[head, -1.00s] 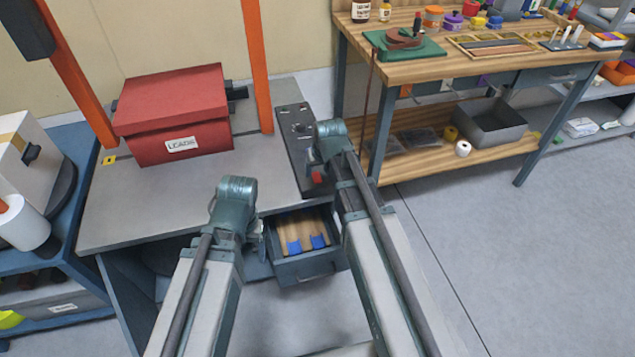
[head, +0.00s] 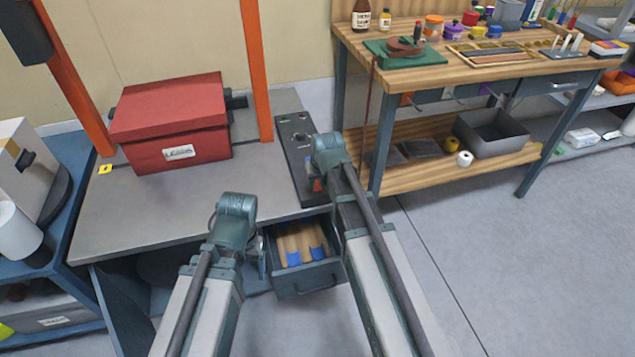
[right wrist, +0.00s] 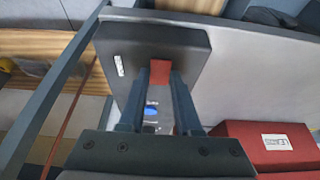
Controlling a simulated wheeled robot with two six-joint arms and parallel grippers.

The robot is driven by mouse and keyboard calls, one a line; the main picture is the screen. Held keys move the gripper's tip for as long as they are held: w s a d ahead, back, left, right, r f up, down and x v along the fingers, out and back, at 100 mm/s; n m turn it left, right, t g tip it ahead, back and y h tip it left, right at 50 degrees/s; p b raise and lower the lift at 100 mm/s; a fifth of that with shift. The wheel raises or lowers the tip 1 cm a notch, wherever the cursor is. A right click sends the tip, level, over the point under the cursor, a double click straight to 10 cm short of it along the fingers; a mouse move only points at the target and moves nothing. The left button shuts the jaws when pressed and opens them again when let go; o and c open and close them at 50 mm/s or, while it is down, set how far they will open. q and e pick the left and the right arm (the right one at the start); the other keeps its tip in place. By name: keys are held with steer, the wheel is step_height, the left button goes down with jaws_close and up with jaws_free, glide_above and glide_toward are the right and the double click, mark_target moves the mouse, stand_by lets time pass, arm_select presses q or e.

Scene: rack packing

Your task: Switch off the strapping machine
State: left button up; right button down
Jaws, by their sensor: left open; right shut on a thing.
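The strapping machine's grey table (head: 110,215) stands at the left under orange posts (head: 262,70). A red lidded box (head: 172,125) labelled LEADS sits on it. At the table's right edge is a dark control panel (head: 297,150) with small knobs and buttons; it also shows in the right wrist view (right wrist: 190,45). A red switch part (right wrist: 160,80) on the panel lies between the fingers of my right gripper (right wrist: 160,78), which is shut on it. In the head view my right wrist partly hides this red part (head: 316,185). My left gripper (head: 262,252) is open beside the drawer, largely hidden by its own wrist.
An open drawer (head: 305,280) with blue-ended items juts out below the table's front edge. A wooden workbench (head: 440,65) with tools and jars stands at the right. A blue cart (head: 70,200) is at the far left. The floor at the right is clear.

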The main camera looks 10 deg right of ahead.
steer(key=shift+w+r+g+p, duration=0.2)
steer(key=shift+w+g+p, duration=0.1)
steer(key=shift+g+p, duration=0.1)
steer(key=shift+w+g, duration=0.15)
steer(key=shift+g, duration=0.25)
steer(key=shift+f+g+p, duration=0.1)
steer(key=shift+g+p, duration=0.3)
steer(key=shift+g, duration=0.3)
steer(key=c, duration=0.6)
jaws_free()
